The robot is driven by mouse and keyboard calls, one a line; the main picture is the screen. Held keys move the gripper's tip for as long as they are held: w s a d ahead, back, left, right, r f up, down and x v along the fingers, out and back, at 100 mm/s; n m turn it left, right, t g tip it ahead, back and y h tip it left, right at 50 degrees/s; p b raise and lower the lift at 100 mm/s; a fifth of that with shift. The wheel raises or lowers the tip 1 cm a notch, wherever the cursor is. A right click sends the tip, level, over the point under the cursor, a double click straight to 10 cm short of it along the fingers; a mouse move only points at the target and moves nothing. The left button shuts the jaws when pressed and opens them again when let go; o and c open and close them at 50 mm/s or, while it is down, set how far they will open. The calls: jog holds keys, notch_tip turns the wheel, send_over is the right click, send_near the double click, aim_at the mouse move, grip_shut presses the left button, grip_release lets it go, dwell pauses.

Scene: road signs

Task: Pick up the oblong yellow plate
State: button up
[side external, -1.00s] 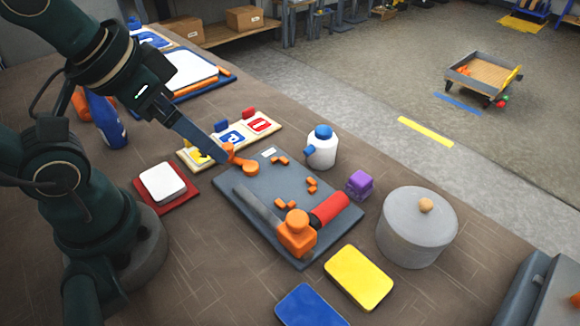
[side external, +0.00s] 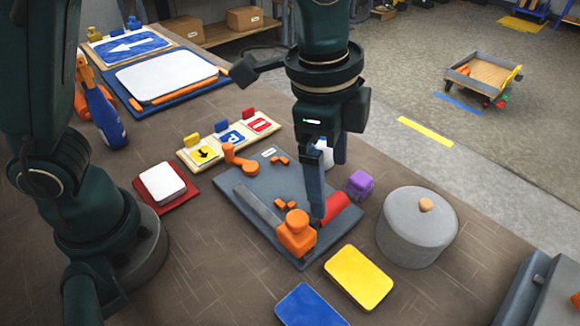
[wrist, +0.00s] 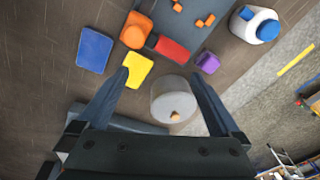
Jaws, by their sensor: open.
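The oblong yellow plate (side external: 358,277) lies flat on the brown table in front of the grey board, between a blue plate (side external: 312,304) and a round grey pot (side external: 417,226). It also shows in the wrist view (wrist: 138,70), just beyond my left fingertip. My gripper (side external: 325,205) points down over the right part of the grey board, behind and to the left of the yellow plate in the side view. In the wrist view my gripper (wrist: 160,80) has its fingers wide apart with nothing held between them.
Small signs (side external: 231,138) stand behind the board. Bare table lies left of the blue plate.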

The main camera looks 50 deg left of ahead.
aim_at(356, 273)
jog(key=d+f+m, duration=0.1)
jog(key=d+f, duration=0.1)
jog(key=d+f+m+g, duration=0.1)
jog(key=d+f+m, duration=0.1)
jog(key=d+f, duration=0.1)
jog(key=s+d+f+m, duration=0.1)
jog(key=d+f+m, duration=0.1)
jog(key=d, duration=0.1)
jog(key=shift+f+y, duration=0.3)
jog(key=shift+y, duration=0.1)
jog(key=shift+f, duration=2.55)
jog(key=c, duration=1.3)
